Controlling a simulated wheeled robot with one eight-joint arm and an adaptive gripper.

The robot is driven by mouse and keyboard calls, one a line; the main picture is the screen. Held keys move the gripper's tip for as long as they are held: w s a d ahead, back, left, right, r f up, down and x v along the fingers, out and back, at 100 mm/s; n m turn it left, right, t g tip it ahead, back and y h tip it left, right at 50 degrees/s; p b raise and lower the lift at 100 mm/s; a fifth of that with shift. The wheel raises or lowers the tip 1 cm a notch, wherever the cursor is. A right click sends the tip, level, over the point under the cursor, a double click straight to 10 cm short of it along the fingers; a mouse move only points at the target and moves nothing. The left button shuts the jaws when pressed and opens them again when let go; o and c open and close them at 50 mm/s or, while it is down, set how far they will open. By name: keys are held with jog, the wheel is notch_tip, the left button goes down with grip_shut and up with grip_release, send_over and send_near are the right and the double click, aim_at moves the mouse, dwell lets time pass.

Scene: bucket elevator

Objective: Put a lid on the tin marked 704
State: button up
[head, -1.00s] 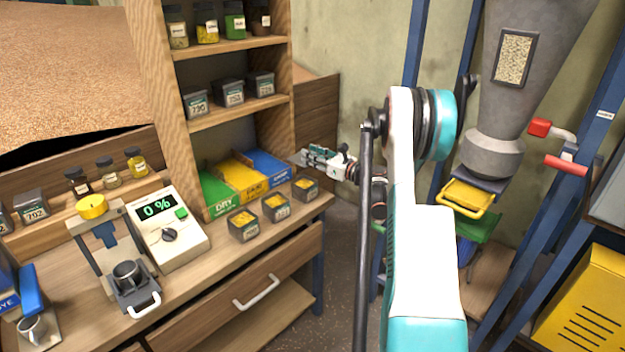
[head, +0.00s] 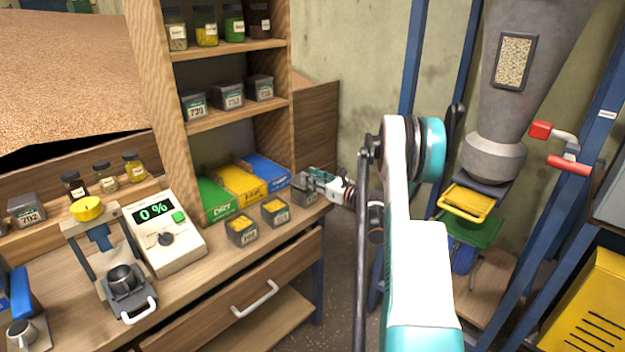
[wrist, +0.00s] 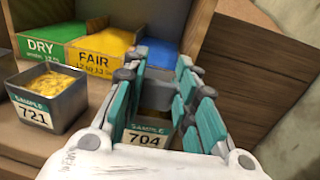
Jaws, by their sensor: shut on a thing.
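The tin marked 704 (wrist: 147,138) is a small grey box at the right end of a row of tins on the bench. It also shows in the head view (head: 303,197), partly covered by my gripper. My gripper (wrist: 160,100) reaches over it with a teal finger on either side and is shut on it. In the wrist view its label faces me, and brownish-yellow contents seem to show between the fingers. I see no lid in the gripper. The tin appears upright; whether it touches the bench is unclear.
The open tin marked 721 (wrist: 47,97) stands just left, with another open tin (head: 242,230) beyond. Green, yellow and blue bins (head: 238,184) stand behind. Grey lidded tins (head: 230,96) sit on the shelf. The meter (head: 160,232) and press (head: 120,280) stand left.

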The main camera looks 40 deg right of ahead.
jog(key=shift+f+b, duration=0.45)
jog(key=shift+f, duration=0.1)
jog(key=o, duration=1)
jog(key=shift+o, duration=0.2)
jog(key=shift+r, duration=0.15)
jog(key=shift+r+p, duration=0.25)
jog(key=shift+p, duration=0.2)
jog(key=s+d+p, duration=0.2)
jog(key=s+p, duration=0.1)
jog(key=s, duration=0.8)
jog(key=shift+s+r, duration=0.25)
jog(key=shift+s, duration=0.15)
